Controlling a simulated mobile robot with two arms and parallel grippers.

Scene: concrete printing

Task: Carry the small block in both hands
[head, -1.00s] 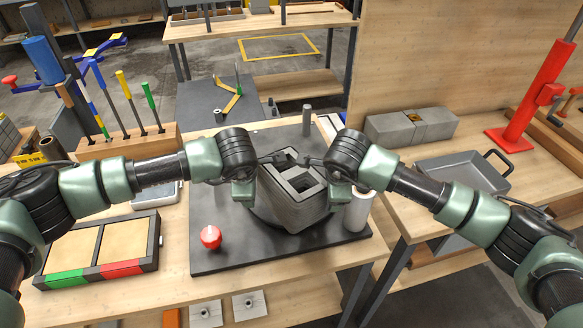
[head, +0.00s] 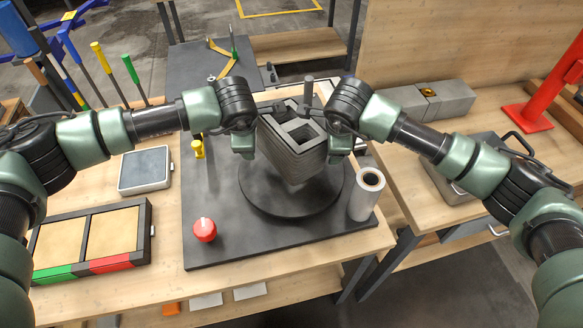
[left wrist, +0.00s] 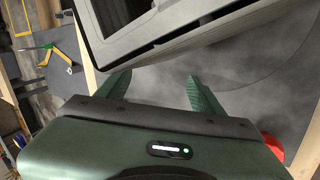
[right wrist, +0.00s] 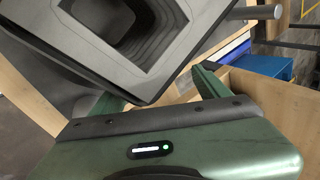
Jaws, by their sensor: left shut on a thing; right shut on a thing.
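The small block (head: 292,162) is grey, layered and hollow with open cells in its top. In the head view it is between my two grippers, above a dark round turntable (head: 258,203) and apart from it. My left gripper (head: 244,146) is shut on its left side and my right gripper (head: 340,146) on its right side. The block also fills the top of the left wrist view (left wrist: 150,40) and the upper left of the right wrist view (right wrist: 75,42). The exact finger contact is partly hidden by the block and the hands.
A pale roll (head: 367,192) stands right of the turntable on the dark board (head: 290,243). A red knob (head: 205,229) and a yellow knob (head: 198,149) are to its left. A divided wooden tray (head: 112,235) lies at the left. Grey blocks (head: 443,99) rest on the right table.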

